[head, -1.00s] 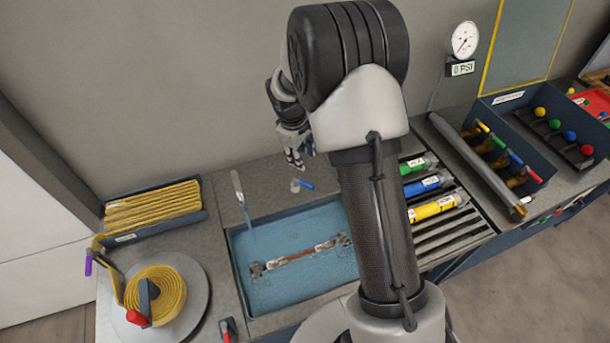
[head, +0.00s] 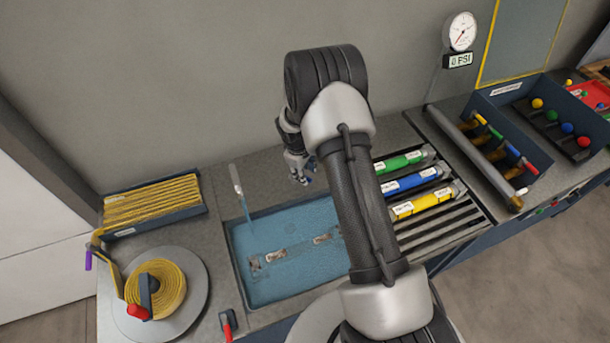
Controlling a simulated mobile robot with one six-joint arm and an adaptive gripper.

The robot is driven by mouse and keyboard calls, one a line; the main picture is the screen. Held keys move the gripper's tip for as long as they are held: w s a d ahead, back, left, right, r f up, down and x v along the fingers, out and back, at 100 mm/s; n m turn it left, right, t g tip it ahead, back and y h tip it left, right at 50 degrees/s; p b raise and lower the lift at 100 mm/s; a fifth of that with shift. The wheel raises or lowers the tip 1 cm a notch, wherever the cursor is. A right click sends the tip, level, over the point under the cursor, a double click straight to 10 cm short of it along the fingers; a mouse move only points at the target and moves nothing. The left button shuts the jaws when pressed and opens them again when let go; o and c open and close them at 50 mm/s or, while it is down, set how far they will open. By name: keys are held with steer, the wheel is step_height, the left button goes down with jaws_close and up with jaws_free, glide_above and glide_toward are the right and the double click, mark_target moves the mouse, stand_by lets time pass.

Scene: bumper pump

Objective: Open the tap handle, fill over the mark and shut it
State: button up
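The blue basin (head: 238,268) in the counter holds water. A grey spout (head: 236,179) stands at its back left, with a blue stream falling from it into the basin. Pale fittings (head: 275,256) show under the water; I cannot make out a fill mark for certain. The blue tap handle (head: 309,180) is behind the basin, mostly hidden by my gripper (head: 301,178). My gripper points down right at the handle; whether it touches it or is open or shut is too small to tell.
A hose reel (head: 190,325) is at the left, below a tray of yellow hose (head: 155,204). Green, blue and yellow tubes (head: 411,182) lie in a rack right of my arm. A pressure gauge (head: 462,32) reading 0 PSI stands behind.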

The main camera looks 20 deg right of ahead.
steer(key=shift+w+d+f, duration=0.1)
steer(key=shift+f, duration=0.5)
steer(key=shift+w+d+f, duration=0.1)
steer(key=shift+f, duration=0.5)
steer(key=shift+c, duration=0.5)
jaws_close()
